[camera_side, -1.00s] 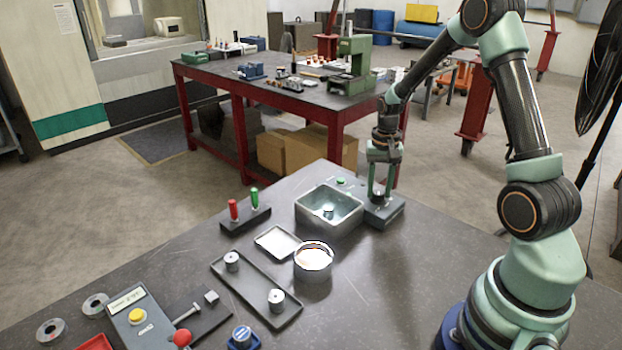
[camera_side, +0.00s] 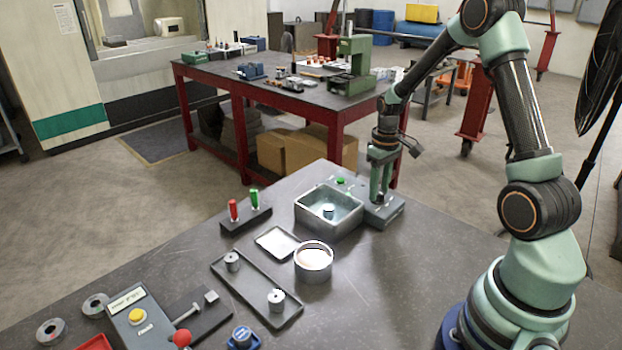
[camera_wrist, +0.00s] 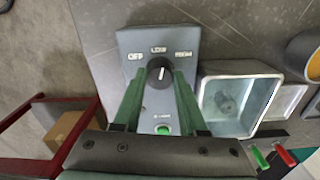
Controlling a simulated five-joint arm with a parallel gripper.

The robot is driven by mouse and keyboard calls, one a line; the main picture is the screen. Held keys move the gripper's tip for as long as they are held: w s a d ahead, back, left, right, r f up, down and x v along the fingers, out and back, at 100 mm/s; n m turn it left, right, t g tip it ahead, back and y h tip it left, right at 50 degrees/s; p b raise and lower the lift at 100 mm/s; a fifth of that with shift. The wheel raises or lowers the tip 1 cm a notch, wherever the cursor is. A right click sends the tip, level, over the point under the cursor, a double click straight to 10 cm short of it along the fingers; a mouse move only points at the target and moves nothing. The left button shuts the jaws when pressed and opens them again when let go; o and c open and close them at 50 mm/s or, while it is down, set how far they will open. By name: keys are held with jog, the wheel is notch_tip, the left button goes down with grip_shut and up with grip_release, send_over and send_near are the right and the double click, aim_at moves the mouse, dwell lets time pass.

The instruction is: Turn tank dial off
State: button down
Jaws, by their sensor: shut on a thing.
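The tank dial (camera_wrist: 160,75) is a dark round knob with a white pointer line on a grey control box (camera_wrist: 133,42). The box is marked OFF, LOW and HIGH, and the pointer line is towards LOW. My gripper (camera_wrist: 161,80) is shut on the dial, with one green finger on each side of it. In the side view my gripper (camera_side: 380,192) reaches straight down to the control box (camera_side: 388,215), and its fingers mostly hide the dial there. A metal tank (camera_side: 330,220) with a small cylinder inside stands beside the box.
A green button or lamp (camera_wrist: 162,130) is on the box near my fingers. A red and green handled stand (camera_side: 245,220), a shallow tray (camera_side: 277,241), a round cup (camera_side: 313,263) and a long tray with cylinders (camera_side: 250,285) stand nearby. The bench right of the cup is clear.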

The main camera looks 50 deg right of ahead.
jog(key=n, duration=1.1)
jog(key=shift+n, duration=1.9)
jog(key=shift+c, duration=2.3)
grip_release()
notch_tip(320, 180, up, 12)
